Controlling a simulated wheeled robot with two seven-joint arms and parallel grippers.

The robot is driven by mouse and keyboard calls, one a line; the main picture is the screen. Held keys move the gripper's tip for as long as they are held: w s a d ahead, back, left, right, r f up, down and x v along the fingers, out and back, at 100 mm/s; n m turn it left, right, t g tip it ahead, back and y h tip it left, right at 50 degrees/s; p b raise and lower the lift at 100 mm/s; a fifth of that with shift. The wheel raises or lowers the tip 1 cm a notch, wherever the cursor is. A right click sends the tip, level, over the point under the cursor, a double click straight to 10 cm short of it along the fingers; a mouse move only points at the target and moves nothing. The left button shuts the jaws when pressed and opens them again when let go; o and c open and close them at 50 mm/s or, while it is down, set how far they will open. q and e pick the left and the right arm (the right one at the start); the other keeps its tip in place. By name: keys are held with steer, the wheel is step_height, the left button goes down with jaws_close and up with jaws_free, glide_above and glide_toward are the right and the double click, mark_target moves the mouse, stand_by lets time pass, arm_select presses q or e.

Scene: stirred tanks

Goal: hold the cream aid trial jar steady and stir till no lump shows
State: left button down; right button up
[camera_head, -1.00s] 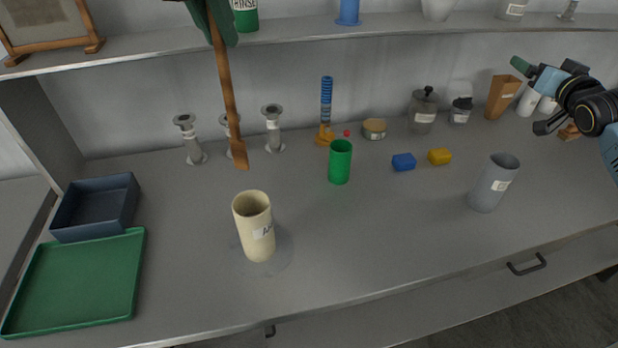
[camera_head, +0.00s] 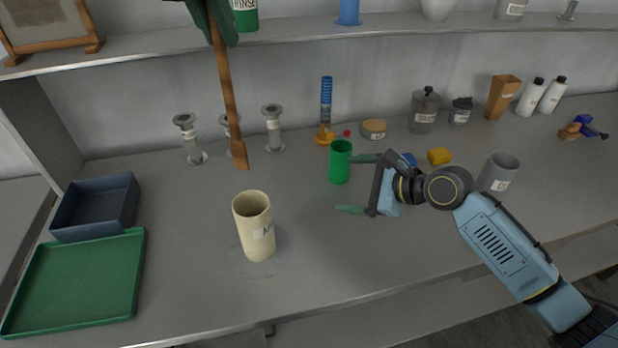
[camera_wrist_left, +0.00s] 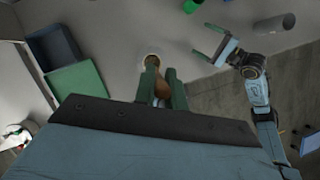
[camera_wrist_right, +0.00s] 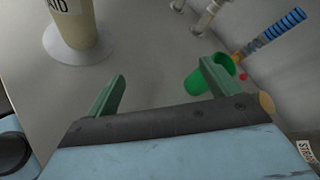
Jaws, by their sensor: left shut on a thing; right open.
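The cream jar (camera_head: 254,232) stands upright on the bench on a faint round base, its label partly readable. It also shows in the right wrist view (camera_wrist_right: 72,25); its contents cannot be made out. My left gripper (camera_head: 215,30) is shut on a wooden stirring paddle (camera_head: 229,105), which hangs down above the bench behind the jar in the head view. In the left wrist view the paddle (camera_wrist_left: 161,88) sits between the fingers, with the jar's rim (camera_wrist_left: 152,60) beyond. My right gripper (camera_head: 350,184) is open and empty, right of the jar and apart from it.
A green cup (camera_head: 340,168) stands close to my right gripper's far finger. A grey cup (camera_head: 499,174), yellow block (camera_head: 440,156) and partly hidden blue block (camera_head: 409,158) lie to the right. A green tray (camera_head: 75,285) and blue bin (camera_head: 95,208) are left. Bench around the jar is clear.

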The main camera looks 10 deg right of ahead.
mark_target(256, 228)
steer(key=s+a+f+m+g+y, duration=0.1)
steer(key=s+a+g+y, duration=0.15)
steer(key=a, duration=0.35)
steer(key=s+a+f+m+g+y, duration=0.1)
steer(key=s+a+m, duration=0.1)
steer(key=s+a, duration=0.25)
steer(key=x, duration=0.8)
steer(key=r+x, duration=0.1)
steer(key=x, duration=0.3)
steer(key=shift+w+a+f, duration=0.1)
steer(key=shift+w+a, duration=0.05)
steer(key=shift+a, duration=0.3)
steer(key=c, duration=1.1)
